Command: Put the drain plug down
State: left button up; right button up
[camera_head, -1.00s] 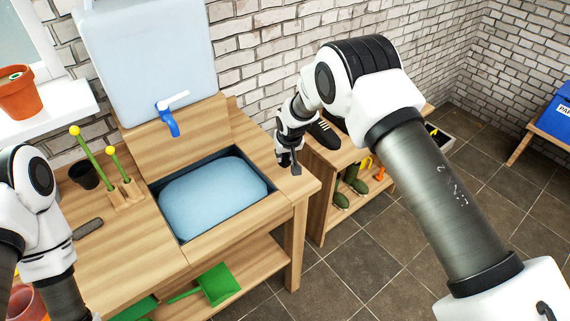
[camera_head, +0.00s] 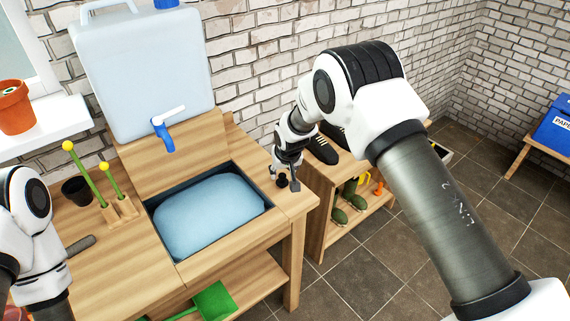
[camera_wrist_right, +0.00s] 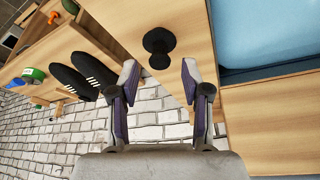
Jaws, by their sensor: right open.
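The black drain plug (camera_wrist_right: 159,47) stands on the wooden bench top beside the basin, in the right wrist view. In the head view it is a small dark shape (camera_head: 282,181) at the bench's right end. My right gripper (camera_wrist_right: 158,80) is open, with its fingers apart and the plug just beyond and between the fingertips, apart from both. In the head view the right gripper (camera_head: 284,182) is just above the bench top. The blue-filled basin (camera_head: 149,207) is left of the plug. My left arm shows at the left edge; its gripper is out of view.
A water canister (camera_head: 145,75) with a blue tap (camera_head: 163,135) stands behind the basin. A lower shelf unit with black shoes (camera_head: 322,149) and green boots (camera_head: 338,215) is to the right. A dark pot (camera_head: 75,190) and green-stemmed sticks (camera_head: 85,172) stand at the left.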

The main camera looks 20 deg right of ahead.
jog(key=b+v, duration=0.2)
jog(key=v, duration=0.7)
jog(key=s+d+f+g, duration=0.1)
jog(key=s+d+f, duration=0.1)
jog(key=s+f, duration=0.9)
jog(key=s+d+f+g, duration=0.2)
jog(key=s+f, duration=1)
jog(key=s, duration=0.8)
jog(key=s+f+g, duration=0.1)
jog(key=s+f, duration=0.1)
jog(key=s, duration=0.8)
jog(key=shift+d+g, duration=0.3)
jog(key=shift+f+b, duration=0.75)
jog(key=shift+f, duration=0.2)
